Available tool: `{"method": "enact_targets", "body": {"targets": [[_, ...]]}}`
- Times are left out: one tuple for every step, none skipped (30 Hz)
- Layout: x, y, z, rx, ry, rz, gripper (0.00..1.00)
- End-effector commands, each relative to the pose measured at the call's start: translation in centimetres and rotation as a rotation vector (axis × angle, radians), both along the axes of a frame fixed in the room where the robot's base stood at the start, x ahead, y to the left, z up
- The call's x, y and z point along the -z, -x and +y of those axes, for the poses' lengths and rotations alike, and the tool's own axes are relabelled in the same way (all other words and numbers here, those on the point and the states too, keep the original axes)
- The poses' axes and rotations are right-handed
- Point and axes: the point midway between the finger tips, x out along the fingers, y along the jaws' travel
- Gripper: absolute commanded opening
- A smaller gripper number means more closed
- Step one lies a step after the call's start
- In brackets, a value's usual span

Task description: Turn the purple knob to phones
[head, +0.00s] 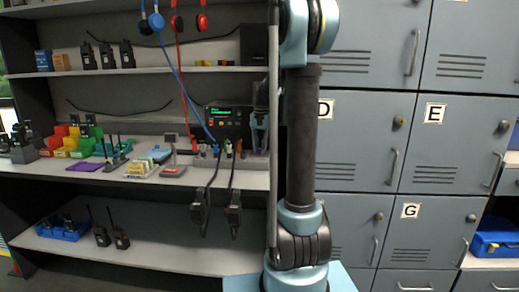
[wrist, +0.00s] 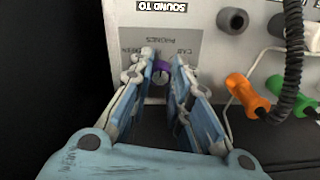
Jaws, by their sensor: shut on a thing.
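The purple knob (wrist: 162,68) shows in the wrist view between my fingertips, on a grey plate of a light panel (wrist: 215,70). My gripper (wrist: 163,60) is shut on the knob, one blue finger on each side. The plate's lettering is upside down: "SOUND TO" near the top, with "CAB", "PHONES" and a partly hidden word ending in "EEN" around the knob. The fingers cover most of the knob, so I cannot tell where it points. In the head view my gripper (head: 259,122) is at the right end of the radio unit (head: 225,117); the knob is hidden there.
Right of my gripper in the wrist view are an orange plug (wrist: 247,95), a green plug (wrist: 278,92), a dark round knob (wrist: 232,20) and a coiled black cord (wrist: 293,60). Blue headphones (head: 152,20) hang from the shelf. Grey lockers (head: 365,130) stand at right.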

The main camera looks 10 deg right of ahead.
Motion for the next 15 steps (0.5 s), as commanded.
{"method": "enact_targets", "body": {"targets": [[-0.01, -0.01, 0.07, 0.001, -0.001, 0.000, 0.00], [-0.01, -0.01, 0.07, 0.002, -0.001, 0.000, 0.00], [-0.01, -0.01, 0.07, 0.002, -0.001, 0.000, 0.00], [-0.01, -0.02, 0.08, 0.002, -0.001, 0.000, 0.00], [-0.02, -0.02, 0.08, 0.002, -0.001, 0.000, 0.00], [-0.02, -0.02, 0.08, 0.002, -0.001, 0.000, 0.00], [-0.01, -0.02, 0.09, 0.002, -0.002, -0.001, 0.00], [-0.01, -0.02, 0.09, 0.002, -0.002, -0.001, 0.00], [-0.01, -0.01, 0.09, 0.001, -0.002, -0.001, 0.00], [-0.01, -0.01, 0.09, 0.001, -0.002, -0.001, 0.00], [-0.01, -0.01, 0.09, 0.001, -0.002, -0.001, 0.22], [-0.01, -0.01, 0.09, 0.001, -0.002, -0.001, 0.31], [-0.01, -0.01, 0.09, 0.001, -0.002, -0.001, 0.38], [-0.01, -0.01, 0.09, 0.001, -0.001, 0.000, 0.39], [-0.01, -0.02, 0.08, 0.001, -0.001, 0.000, 0.39]]}}
